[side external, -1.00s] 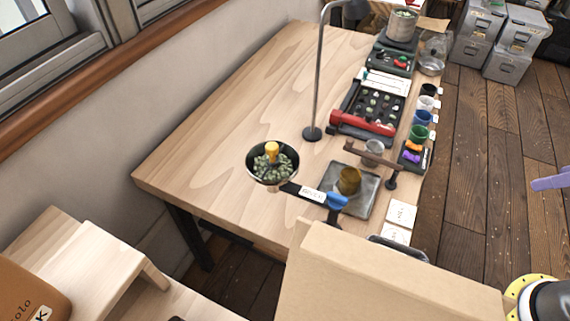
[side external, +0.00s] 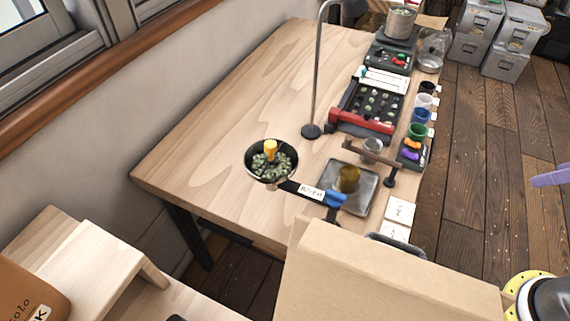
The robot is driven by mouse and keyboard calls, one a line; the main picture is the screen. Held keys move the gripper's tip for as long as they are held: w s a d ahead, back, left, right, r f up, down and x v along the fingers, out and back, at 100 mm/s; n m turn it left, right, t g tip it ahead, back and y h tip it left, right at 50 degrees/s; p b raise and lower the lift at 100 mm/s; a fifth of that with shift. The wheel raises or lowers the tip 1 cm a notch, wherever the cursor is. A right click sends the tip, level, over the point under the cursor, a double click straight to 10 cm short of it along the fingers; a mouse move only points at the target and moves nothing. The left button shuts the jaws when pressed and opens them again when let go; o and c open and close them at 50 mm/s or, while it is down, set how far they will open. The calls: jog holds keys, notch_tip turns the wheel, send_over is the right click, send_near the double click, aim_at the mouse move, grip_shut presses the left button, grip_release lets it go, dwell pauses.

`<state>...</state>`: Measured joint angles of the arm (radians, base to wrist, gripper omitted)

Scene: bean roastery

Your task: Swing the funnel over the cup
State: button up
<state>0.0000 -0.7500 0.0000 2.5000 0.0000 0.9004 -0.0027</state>
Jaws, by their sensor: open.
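The funnel (side external: 285,172) is a dark round bowl holding greenish beans, with a yellow knob (side external: 270,148) standing in it. It sits at the end of a dark, labelled swing arm (side external: 308,191) with a blue part (side external: 336,200) at its right end. An amber-brown cup (side external: 348,179) stands on a square grey tray (side external: 366,200). The funnel is left of the cup and apart from it, not above it. A lavender piece at the right edge, which looks like part of my gripper (side external: 551,177), is far from the funnel; the rest is out of frame.
A small clear cup (side external: 372,146) is by a brown bar (side external: 368,157) behind the tray. A lamp pole (side external: 316,80) rises behind the funnel. A large cardboard-coloured box (side external: 380,275) blocks the foreground. The table's left part is clear.

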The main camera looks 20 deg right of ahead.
jog(key=shift+r, duration=0.2)
jog(key=shift+c, duration=1.1)
jog(key=shift+n, duration=0.4)
jog(key=w+r, duration=0.2)
jog(key=r, duration=0.1)
jog(key=shift+w+a+r, duration=0.1)
jog(key=shift+a+r, duration=0.05)
jog(key=shift+r, duration=0.05)
jog(key=w+a+r+n, duration=0.1)
jog(key=w+a+r, duration=0.1)
jog(key=w+r, duration=0.15)
jog(key=n+g, duration=0.6)
jog(key=n, duration=0.1)
send_over(337, 193)
notch_tip(337, 193, down, 12)
notch_tip(337, 193, down, 13)
